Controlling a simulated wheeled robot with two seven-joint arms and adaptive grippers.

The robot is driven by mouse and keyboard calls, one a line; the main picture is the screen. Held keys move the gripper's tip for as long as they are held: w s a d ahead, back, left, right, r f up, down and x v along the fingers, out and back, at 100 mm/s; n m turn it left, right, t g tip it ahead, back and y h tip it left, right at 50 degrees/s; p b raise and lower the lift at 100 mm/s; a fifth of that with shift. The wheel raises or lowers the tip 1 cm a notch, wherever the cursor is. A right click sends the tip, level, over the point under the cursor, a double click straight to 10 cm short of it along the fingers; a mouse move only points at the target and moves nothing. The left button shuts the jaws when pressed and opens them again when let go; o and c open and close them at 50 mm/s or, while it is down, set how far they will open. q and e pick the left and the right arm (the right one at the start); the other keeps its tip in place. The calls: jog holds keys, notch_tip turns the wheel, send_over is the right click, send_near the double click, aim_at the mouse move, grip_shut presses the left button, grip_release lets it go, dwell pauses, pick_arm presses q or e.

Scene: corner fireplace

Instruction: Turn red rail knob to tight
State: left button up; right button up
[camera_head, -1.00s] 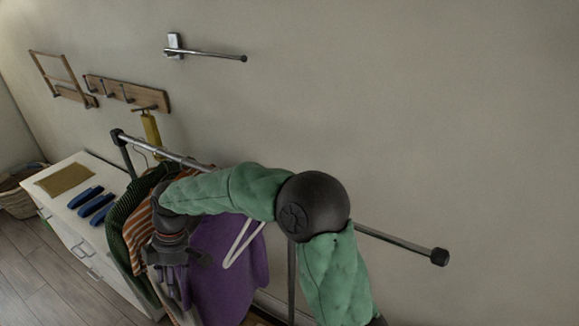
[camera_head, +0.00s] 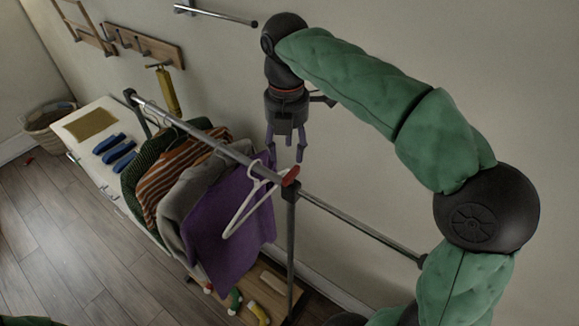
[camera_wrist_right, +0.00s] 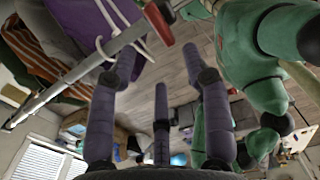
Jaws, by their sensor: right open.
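The red rail knob (camera_head: 291,176) sits where the clothes rail (camera_head: 215,143) meets its upright post (camera_head: 291,225), just right of a white hanger. In the right wrist view the red knob (camera_wrist_right: 163,36) shows near the top, beyond the fingertips and between the outer two. My right gripper (camera_head: 285,155) points down just above and behind the knob. Its fingers are spread and hold nothing. The head view suggests a small gap between fingers and knob, but contact is hard to judge. My left gripper is not in view.
A white hanger (camera_head: 236,219) and purple garment (camera_head: 222,225) hang close left of the knob. Striped and grey clothes hang farther left. The wall stands behind the rail. A white cabinet (camera_head: 75,119) bears blue items at left. The rail's right part is bare.

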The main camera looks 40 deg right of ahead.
aim_at(288, 173)
notch_tip(288, 173, down, 8)
jog(key=shift+d+r, duration=0.1)
jog(key=shift+d, duration=0.05)
dwell(0.3)
grip_shut()
